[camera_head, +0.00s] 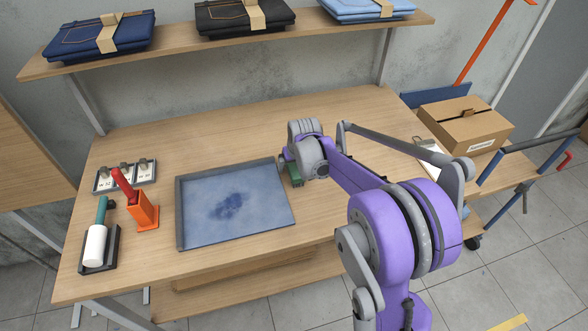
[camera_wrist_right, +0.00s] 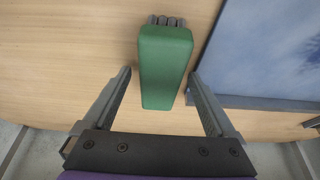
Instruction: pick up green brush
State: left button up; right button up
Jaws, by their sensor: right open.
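The green brush (camera_wrist_right: 165,65) is a green block with short grey bristles at its far end in the right wrist view. It is on or over the wooden table, beside the tray's edge. My right gripper (camera_wrist_right: 160,74) is open, with one finger on each side of the brush. Gaps show between the brush and both fingers. In the head view, part of the brush (camera_head: 292,174) shows just right of the tray, and my right wrist (camera_head: 308,155) hides much of the rest. My left gripper is not in view.
A shallow grey tray (camera_head: 179,215) with a stained blue surface lies mid-table. An orange holder with a red-handled tool (camera_head: 146,211), a white roller (camera_head: 95,246) and a switch panel (camera_head: 126,177) are at left. A cardboard box (camera_head: 465,128) is at right.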

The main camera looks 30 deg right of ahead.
aim_at(294, 164)
dwell(0.3)
grip_shut()
dwell(0.3)
notch_tip(294, 164, up, 10)
jog(key=shift+r+p, duration=0.2)
jog(key=shift+p, duration=0.2)
jog(key=c, duration=0.6)
grip_release()
jog(key=c, duration=0.7)
